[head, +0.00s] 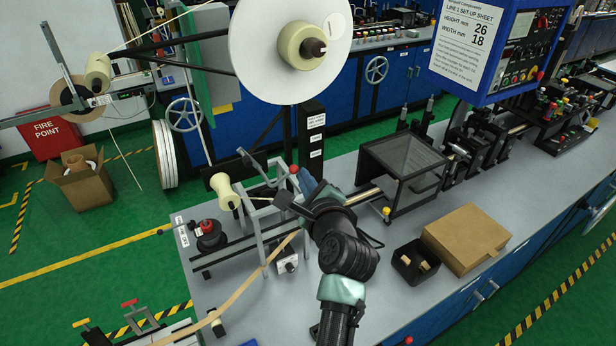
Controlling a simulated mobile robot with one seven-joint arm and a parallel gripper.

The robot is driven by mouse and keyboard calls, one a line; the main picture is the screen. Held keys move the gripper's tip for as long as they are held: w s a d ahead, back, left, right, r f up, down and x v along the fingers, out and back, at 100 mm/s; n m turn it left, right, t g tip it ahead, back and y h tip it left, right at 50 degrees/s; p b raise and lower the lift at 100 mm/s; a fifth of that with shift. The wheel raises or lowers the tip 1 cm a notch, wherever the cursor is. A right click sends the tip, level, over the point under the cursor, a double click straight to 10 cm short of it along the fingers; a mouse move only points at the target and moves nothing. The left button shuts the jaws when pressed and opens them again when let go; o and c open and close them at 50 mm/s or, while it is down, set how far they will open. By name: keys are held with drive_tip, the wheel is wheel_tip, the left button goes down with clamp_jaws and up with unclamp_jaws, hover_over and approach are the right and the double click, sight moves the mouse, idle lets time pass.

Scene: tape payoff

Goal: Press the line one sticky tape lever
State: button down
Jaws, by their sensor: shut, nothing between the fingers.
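My arm reaches up from the bottom of the head view. My gripper (284,201) is at the tape unit on the near bench, its dark jaws pointing left and shut with nothing held. It is close to the grey metal frame (262,222) with a cream roller (225,190) at its left. A red ball knob (294,169) stands just behind the gripper. A thin lever with a pale end (243,153) rises from the frame's back left. I cannot tell which of these is the sticky tape lever, nor whether the gripper touches anything.
A tan strip (246,285) runs from the frame toward the lower left. A large white disc reel (290,45) hangs above. A mesh guard (402,168), cardboard box (466,238) and small black tray (416,262) stand to the right. Bench top (262,312) is bare near the front.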

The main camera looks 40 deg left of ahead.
sight(294, 172)
drive_tip(key=shift+s+r+n+t+b, duration=0.2)
drive_tip(key=shift+r+n+t+b, duration=0.25)
drive_tip(key=shift+n, duration=0.35)
idle(0.4)
drive_tip(key=n+b, duration=0.1)
drive_tip(key=s+r+n+t+b, duration=0.1)
drive_tip(key=n, duration=0.1)
drive_tip(key=r+n+b, duration=0.1)
drive_tip(key=shift+s+a+t+y, duration=0.25)
drive_tip(key=shift+s+a+y, duration=0.1)
drive_tip(key=shift+a+y, duration=0.05)
drive_tip(key=n+b, duration=0.1)
drive_tip(key=s+r+n+b, duration=0.1)
drive_tip(key=s+a+n+b, duration=0.1)
drive_tip(key=n, duration=0.1)
drive_tip(key=shift+r+t+y, duration=0.25)
drive_tip(key=shift+t+y, duration=0.15)
drive_tip(key=shift+s, duration=0.15)
drive_tip(key=shift+r, duration=0.1)
